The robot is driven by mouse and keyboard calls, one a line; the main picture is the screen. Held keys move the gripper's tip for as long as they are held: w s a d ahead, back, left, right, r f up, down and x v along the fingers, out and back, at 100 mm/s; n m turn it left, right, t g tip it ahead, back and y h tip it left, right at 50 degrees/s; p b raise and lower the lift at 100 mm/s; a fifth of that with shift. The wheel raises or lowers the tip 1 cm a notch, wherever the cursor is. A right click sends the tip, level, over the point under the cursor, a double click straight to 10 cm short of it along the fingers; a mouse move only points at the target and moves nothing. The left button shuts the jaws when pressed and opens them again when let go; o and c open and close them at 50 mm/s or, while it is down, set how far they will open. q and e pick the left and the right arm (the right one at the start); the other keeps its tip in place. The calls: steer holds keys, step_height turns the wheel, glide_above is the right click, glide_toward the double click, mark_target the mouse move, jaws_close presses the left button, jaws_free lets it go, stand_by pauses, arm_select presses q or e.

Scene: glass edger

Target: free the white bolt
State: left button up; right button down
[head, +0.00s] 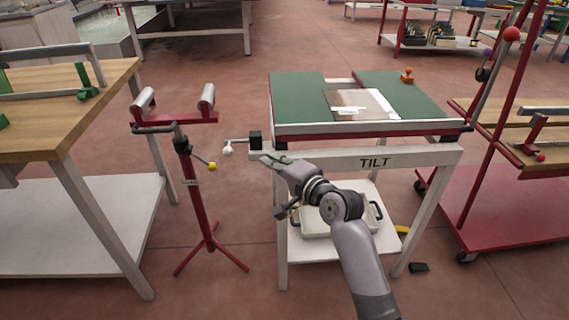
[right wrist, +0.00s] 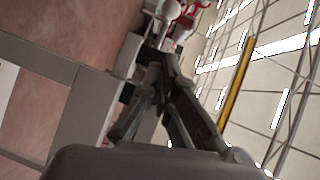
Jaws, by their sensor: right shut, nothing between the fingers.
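The white bolt (head: 228,150) shows in the head view as a white ball on a thin rod, sticking out to the left from a black block (head: 255,140) at the left corner of the table marked TILT. A white ball, probably the bolt's knob, also shows at the top of the right wrist view (right wrist: 171,9). My right gripper (head: 266,160) is shut and empty, just below and to the right of the bolt, near the table's front rail. In the right wrist view its fingers (right wrist: 153,58) are together, with the ball beyond them. My left gripper is not in view.
The TILT table (head: 370,158) has a green top bearing a glass sheet (head: 360,104) and an orange-handled tool (head: 407,76). A red roller stand (head: 188,185) with a yellow-tipped lever stands left of the bolt. A red rack (head: 490,205) is at right. Floor between stand and table is clear.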

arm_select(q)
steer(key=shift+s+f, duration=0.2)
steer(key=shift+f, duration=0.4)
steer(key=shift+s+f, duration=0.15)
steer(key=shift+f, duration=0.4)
arm_select(e)
steer(key=shift+v, duration=1.95)
steer(key=shift+d, duration=0.1)
